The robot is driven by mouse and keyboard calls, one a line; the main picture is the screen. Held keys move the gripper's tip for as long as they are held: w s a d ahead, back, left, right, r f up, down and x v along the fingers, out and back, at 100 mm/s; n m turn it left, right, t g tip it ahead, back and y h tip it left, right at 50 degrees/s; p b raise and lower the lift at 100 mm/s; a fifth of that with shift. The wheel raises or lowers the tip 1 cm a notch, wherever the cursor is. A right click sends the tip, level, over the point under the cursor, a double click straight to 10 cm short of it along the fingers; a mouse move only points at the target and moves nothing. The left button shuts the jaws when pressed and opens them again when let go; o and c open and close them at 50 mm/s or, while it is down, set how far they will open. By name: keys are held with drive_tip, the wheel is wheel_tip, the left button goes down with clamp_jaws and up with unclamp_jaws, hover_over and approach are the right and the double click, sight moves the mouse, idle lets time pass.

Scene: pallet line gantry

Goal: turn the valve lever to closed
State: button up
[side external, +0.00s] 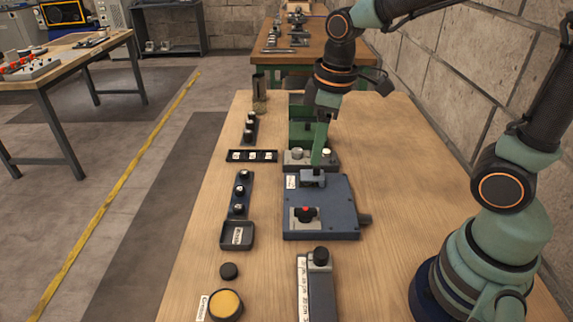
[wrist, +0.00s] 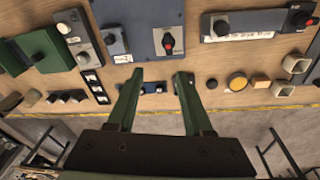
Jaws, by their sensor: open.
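My gripper (side external: 319,163) is open and empty, pointing down over the far end of a dark blue box (side external: 337,204). The box (wrist: 140,13) carries a black knob with a red top on a pale plate (side external: 305,213); the knob also shows in the wrist view (wrist: 168,41). A small dark bracket (side external: 312,178) sits at the box's far end, just below my fingers. I cannot tell which of these parts is the valve lever.
A green fixture (side external: 301,128) and a grey button panel (side external: 296,157) stand behind the box. A slider unit (side external: 320,260) is in front. Small trays (side external: 237,235), black knobs and a yellow button (side external: 225,304) line the left. The bench's right side is clear up to my base.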

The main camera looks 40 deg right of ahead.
sight(306, 209)
drive_tip(key=f+n, duration=0.1)
drive_tip(key=f, duration=0.4)
drive_tip(key=a+f+g, duration=0.1)
drive_tip(key=f, duration=0.4)
drive_tip(key=w+f+n, duration=0.1)
drive_tip(key=f, duration=0.4)
drive_tip(key=shift+a+f+n+g, duration=0.25)
drive_tip(key=shift+a+n+g, duration=0.05)
clamp_jaws()
